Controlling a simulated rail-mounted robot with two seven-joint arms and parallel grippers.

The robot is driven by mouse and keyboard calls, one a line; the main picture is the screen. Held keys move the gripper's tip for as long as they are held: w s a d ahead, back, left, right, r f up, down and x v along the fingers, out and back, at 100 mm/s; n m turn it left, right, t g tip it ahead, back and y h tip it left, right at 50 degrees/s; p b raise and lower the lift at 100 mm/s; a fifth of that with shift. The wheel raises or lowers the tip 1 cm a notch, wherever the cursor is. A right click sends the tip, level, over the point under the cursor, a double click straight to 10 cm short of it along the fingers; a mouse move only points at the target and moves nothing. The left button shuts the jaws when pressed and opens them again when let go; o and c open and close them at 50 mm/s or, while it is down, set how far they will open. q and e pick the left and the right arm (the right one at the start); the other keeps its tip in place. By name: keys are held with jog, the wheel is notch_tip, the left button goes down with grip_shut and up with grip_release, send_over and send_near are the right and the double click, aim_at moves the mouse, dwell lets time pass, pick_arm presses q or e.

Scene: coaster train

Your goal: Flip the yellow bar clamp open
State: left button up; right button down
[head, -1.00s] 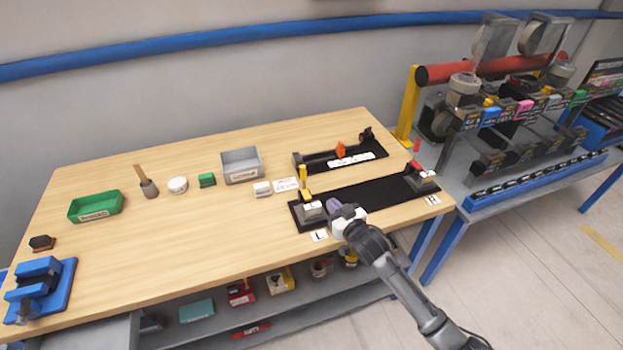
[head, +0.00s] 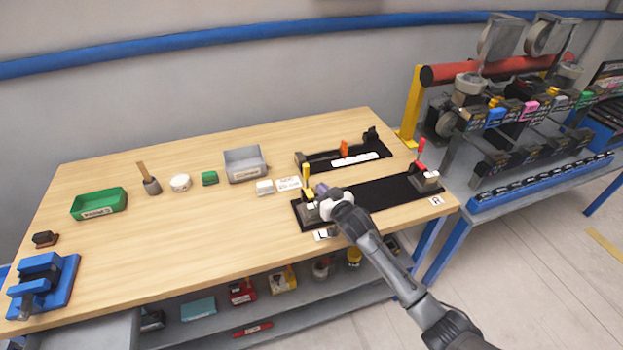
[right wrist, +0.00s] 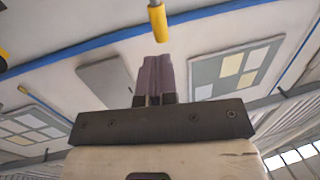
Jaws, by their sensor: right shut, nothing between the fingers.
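The yellow bar clamp (head: 306,176) stands with its handle upright at the left end of the long black fixture (head: 372,196), the end with the "L" label. My right gripper (head: 322,189) is shut and empty, close to the right of the yellow handle. In the right wrist view its purple-grey fingers (right wrist: 155,78) are together, and the yellow handle (right wrist: 158,22) shows just beyond their tips. I cannot tell whether they touch. My wrist hides part of the clamp base. My left gripper is not in view.
A red-handled clamp (head: 421,150) stands at the fixture's right end. Behind is a second black fixture (head: 318,163) with an orange part.

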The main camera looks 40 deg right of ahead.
aim_at(308, 173)
jog(key=w, duration=0.3)
jog(key=w+d, duration=0.1)
jog(key=w, duration=0.1)
jog(key=shift+f, duration=0.15)
jog(key=shift+w+b, duration=0.35)
jog(key=shift+w, duration=0.5)
